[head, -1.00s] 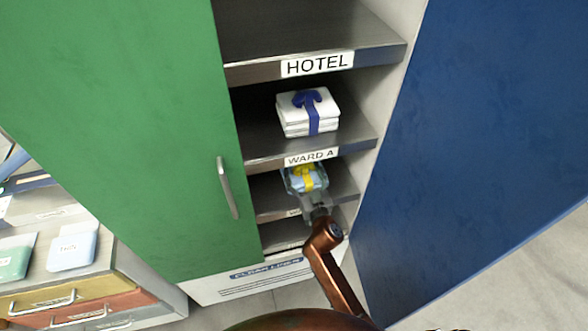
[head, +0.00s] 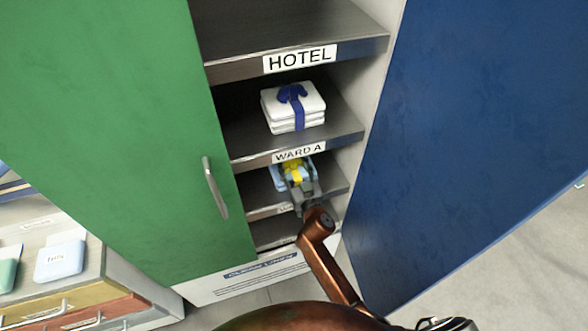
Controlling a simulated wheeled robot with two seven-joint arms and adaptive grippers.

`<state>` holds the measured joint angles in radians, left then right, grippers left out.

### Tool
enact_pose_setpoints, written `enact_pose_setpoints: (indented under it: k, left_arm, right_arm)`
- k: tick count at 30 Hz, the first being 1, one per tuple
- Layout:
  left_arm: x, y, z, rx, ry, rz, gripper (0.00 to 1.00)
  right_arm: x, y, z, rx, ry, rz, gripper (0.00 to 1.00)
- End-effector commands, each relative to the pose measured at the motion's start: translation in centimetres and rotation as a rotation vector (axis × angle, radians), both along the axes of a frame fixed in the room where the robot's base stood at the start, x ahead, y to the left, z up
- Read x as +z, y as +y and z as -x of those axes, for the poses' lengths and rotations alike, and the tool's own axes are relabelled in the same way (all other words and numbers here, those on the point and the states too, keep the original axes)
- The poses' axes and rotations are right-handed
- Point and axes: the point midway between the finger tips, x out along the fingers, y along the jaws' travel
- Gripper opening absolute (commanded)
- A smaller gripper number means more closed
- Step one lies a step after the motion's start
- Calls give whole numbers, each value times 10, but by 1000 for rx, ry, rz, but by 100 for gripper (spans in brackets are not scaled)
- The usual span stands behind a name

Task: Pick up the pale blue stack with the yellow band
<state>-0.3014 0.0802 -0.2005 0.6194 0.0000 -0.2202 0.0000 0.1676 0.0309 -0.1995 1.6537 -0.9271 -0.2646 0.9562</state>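The pale blue stack (head: 278,181) with its yellow band (head: 293,171) lies on the shelf below the WARD A label, near the shelf's front. My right gripper (head: 299,181) reaches into this shelf from the front, and its grey fingers are at the stack, overlapping it in the head view. The fingers partly hide the stack, so I cannot tell whether they press on it or stand apart from it. The stack appears to rest on the shelf. My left gripper is not in view.
A white stack with a blue band (head: 293,107) sits on the shelf above. The WARD A shelf edge (head: 250,163) is close over my gripper. A green door (head: 100,110) flanks the left and a blue door (head: 470,130) the right. A drawer unit (head: 60,300) stands lower left.

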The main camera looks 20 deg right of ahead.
Motion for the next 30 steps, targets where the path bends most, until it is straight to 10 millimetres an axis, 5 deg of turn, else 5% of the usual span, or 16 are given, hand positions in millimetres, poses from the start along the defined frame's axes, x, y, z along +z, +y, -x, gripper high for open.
enact_pose_setpoints:
  k: [10, 20, 30]
  left_arm:
    - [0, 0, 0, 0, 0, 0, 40]
    - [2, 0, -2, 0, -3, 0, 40]
    - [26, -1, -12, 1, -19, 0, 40]
  right_arm:
    - [3, 0, 0, 2, -5, 0, 4]
    - [7, 0, 0, 1, -6, 0, 4]
    - [53, -5, 11, 0, -10, 2, 4]
